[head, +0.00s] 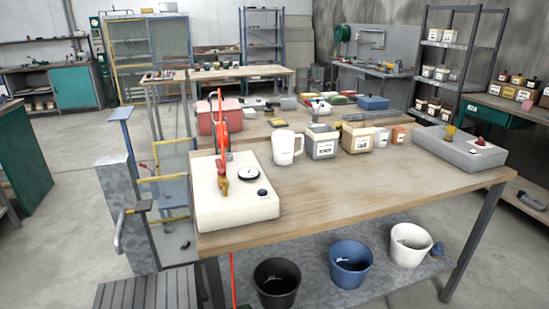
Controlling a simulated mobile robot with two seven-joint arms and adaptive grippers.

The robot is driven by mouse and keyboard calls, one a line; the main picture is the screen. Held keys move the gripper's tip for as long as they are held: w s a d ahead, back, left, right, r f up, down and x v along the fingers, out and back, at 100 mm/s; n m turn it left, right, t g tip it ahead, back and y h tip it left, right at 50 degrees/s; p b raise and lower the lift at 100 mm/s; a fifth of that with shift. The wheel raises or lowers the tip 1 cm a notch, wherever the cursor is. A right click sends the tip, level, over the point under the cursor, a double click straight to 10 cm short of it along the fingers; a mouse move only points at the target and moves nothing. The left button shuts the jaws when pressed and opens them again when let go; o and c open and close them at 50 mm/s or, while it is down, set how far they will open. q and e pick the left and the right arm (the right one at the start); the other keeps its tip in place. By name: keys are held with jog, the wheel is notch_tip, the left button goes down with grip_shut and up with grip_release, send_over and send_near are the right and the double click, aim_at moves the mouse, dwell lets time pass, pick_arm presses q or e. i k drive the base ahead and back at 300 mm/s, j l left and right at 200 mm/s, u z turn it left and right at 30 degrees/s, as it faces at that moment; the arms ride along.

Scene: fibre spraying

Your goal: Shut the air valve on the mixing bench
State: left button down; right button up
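The mixing bench (350,205) is a wooden-topped table in front of me. On its left end sits a cream-white block (240,212). The block carries a brass valve fitting (223,187) with a tall red upright part (221,138) at it, a round dial gauge (249,174) and a small dark knob (262,193). I cannot tell for certain which red portion is the valve's lever and which is hose. A grey block (460,150) on the right end bears a yellowish piece (449,132) and a red knob (480,141). Neither gripper shows in the head view.
Black (277,283), blue (350,265) and white (410,245) buckets stand below. A galvanised stand (130,215) is left of the bench.

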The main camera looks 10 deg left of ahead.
aim_at(221, 173)
jog(key=i+l, duration=0.1)
jog(key=l, duration=0.25)
jog(key=i+l, duration=0.15)
jog(key=l, duration=0.15)
jog(key=i+l, duration=0.1)
jog(key=l, duration=0.25)
jog(key=i+l, duration=0.1)
jog(key=l, duration=0.2)
